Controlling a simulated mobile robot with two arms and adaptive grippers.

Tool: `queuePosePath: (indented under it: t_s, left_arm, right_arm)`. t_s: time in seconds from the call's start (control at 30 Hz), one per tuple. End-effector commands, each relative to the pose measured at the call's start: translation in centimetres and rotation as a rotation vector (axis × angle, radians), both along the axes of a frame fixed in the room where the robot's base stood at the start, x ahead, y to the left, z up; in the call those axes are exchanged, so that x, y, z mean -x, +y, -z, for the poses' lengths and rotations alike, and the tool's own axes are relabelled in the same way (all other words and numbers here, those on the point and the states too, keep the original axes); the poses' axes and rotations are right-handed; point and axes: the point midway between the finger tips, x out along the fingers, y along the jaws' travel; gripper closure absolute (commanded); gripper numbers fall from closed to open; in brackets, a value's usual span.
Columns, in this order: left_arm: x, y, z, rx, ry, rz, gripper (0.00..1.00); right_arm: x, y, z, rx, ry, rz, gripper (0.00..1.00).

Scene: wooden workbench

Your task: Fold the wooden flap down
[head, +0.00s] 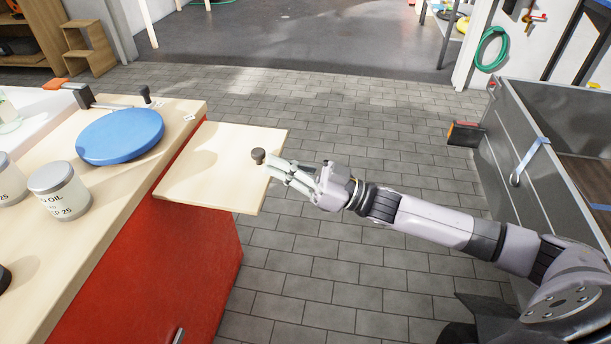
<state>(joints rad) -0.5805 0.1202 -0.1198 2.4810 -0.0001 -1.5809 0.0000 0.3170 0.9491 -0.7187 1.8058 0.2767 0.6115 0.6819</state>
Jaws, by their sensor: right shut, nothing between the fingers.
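The wooden flap (215,172) is a pale board at the right end of the workbench (120,200). It stands out about level with the bench top. A small dark round knob (258,155) sits on the flap near its right edge. My right gripper (272,167) is shut and empty. Its fingertips are at the flap's right edge, right beside the knob; I cannot tell whether they touch it. My left gripper is not in view.
On the bench are a blue round disc (120,135), a labelled oil tin (60,190) and a clamp (83,96). The bench has a red side (175,255). A grey metal-sided trailer (535,140) stands at right.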

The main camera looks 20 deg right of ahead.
Motion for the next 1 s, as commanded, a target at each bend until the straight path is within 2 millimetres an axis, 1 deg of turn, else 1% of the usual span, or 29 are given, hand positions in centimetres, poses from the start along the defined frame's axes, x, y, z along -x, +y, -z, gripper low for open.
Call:
queuePosePath:
  t_s: [0.03, 0.1, 0.2, 0.3, 0.87, 0.93, 1.0]
  left_arm:
    - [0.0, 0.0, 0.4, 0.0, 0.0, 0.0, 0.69]
    - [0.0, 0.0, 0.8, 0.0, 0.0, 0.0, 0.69]
    - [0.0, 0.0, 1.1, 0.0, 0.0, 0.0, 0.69]
    - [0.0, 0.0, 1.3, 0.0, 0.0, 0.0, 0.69]
    - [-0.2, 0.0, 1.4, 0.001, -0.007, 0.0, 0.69]
    - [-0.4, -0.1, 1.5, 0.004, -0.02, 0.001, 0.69]
    - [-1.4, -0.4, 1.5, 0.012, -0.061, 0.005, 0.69]
  right_arm:
    - [-0.3, 0.4, 0.6, 0.0, 0.002, 0.0, 1.0]
    - [-0.2, 0.3, 2.0, 0.001, 0.005, 0.001, 1.0]
    - [-0.2, 0.3, 3.1, 0.0, 0.002, 0.0, 1.0]
    - [-0.2, 0.2, 3.7, 0.0, 0.002, 0.001, 1.0]
    - [-0.2, 0.2, 4.1, -0.003, -0.001, 0.001, 1.0]
    - [-0.2, 0.2, 4.3, -0.007, -0.003, 0.001, 1.0]
    - [-0.1, 0.2, 4.5, -0.011, -0.006, 0.001, 1.0]
